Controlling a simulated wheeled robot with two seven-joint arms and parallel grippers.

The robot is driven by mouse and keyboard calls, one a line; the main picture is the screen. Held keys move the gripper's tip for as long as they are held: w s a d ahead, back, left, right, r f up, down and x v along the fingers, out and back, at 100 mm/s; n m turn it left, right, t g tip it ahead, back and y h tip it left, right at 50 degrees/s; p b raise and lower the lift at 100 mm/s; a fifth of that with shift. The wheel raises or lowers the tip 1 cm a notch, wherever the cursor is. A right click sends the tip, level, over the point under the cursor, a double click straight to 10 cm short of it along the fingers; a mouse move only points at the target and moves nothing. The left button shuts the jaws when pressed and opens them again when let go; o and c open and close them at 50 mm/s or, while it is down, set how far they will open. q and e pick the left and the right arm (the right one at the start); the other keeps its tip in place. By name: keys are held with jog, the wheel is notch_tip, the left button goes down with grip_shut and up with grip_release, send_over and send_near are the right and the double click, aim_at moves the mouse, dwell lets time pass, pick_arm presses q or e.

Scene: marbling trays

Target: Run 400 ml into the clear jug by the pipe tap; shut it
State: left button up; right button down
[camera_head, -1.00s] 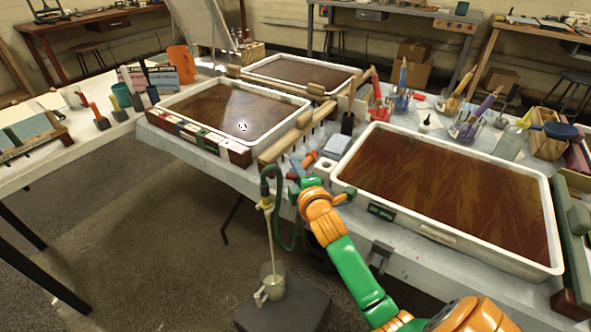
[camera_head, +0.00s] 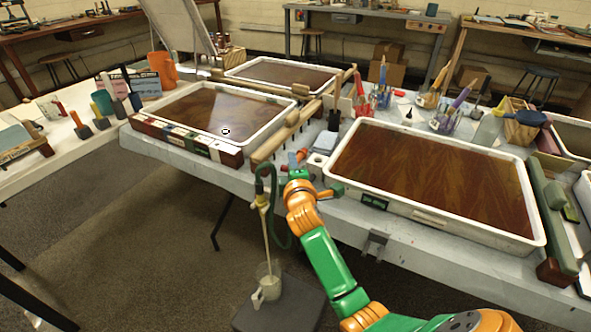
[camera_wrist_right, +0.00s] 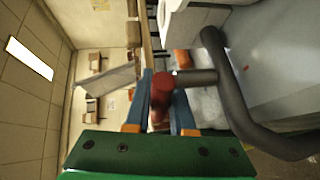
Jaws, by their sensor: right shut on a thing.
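The clear jug (camera_head: 270,289) stands on a dark block on the floor, below the table's front edge. In the head view my right gripper (camera_head: 298,170) is at the table's front edge, partly hiding the tap. My left gripper is not in view.
A green hose (camera_head: 286,215) loops beside the pale pipe. A large tray of brown liquid (camera_head: 335,180) lies right of my right gripper, with another tray (camera_head: 133,118) to the left. Jars of tools stand behind. The floor left of the block (camera_head: 285,308) is clear.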

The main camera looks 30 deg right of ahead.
jog(key=shift+d+f+m+g+h+b, duration=0.1)
jog(key=shift+d+m+g+h+b, duration=0.1)
jog(key=shift+m+g+h+b, duration=0.25)
jog(key=shift+d+f+m+g+h+b, duration=0.15)
jog(key=shift+m+g+h+b, duration=0.1)
jog(key=shift+m+h+b, duration=0.25)
jog(key=shift+d+r+m+g+h, duration=0.2)
jog(key=shift+m+g+h, duration=0.1)
jog(key=shift+m+h, duration=0.2)
jog(key=c, duration=0.8)
grip_release()
jog(key=shift+d, duration=0.1)
jog(key=shift+o, duration=0.2)
jog(key=v, duration=0.7)
jog(key=shift+p, duration=0.45)
